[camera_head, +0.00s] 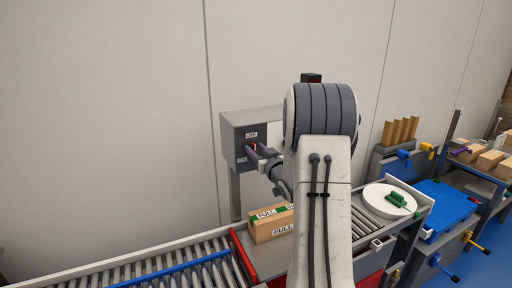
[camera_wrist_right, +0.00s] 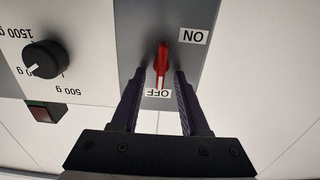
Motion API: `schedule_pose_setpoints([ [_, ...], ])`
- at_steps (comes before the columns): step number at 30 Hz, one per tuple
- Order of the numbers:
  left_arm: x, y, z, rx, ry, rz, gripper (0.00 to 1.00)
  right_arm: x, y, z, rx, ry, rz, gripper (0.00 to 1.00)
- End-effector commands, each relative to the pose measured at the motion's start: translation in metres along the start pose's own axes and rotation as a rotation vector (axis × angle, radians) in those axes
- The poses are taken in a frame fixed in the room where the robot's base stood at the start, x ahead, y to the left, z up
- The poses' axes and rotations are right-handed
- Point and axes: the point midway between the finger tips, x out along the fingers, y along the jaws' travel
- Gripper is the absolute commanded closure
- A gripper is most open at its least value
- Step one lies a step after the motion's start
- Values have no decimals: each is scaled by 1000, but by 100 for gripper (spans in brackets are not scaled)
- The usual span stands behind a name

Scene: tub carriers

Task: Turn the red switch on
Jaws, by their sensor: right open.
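The red switch (camera_wrist_right: 162,62) is a slim red lever on a grey panel strip, seen in the right wrist view, where the labels appear upside down. It points at the OFF label (camera_wrist_right: 158,92); the ON label (camera_wrist_right: 193,37) is off to its side. My right gripper (camera_wrist_right: 159,75) is open, with one dark finger on each side of the lever and a gap visible on both sides. In the head view the right gripper (camera_head: 259,153) is at the front of the grey switch box (camera_head: 234,128), with only a bit of red showing. My left gripper is not in view.
Below the box are a roller conveyor (camera_head: 185,270) and a FULL carton (camera_head: 270,226). A white round plate (camera_head: 376,203) stands right of my arm.

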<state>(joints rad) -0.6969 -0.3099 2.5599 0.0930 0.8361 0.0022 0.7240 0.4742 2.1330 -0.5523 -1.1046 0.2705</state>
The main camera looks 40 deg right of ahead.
Motion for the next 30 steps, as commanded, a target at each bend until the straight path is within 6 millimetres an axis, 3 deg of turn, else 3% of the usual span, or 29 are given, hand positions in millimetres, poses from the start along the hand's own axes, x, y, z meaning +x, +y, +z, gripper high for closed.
schedule_pose_setpoints([
  [7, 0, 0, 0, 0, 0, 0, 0, 1, 0, 0, 0, 0, 0, 55],
  [8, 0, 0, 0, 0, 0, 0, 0, 1, 0, 0, 0, 0, 0, 63],
  [11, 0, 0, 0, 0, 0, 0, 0, 1, 0, 0, 0, 0, 0, 100],
  [30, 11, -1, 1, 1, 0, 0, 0, 1, -1, 1, -55, 0, 0, 100],
])
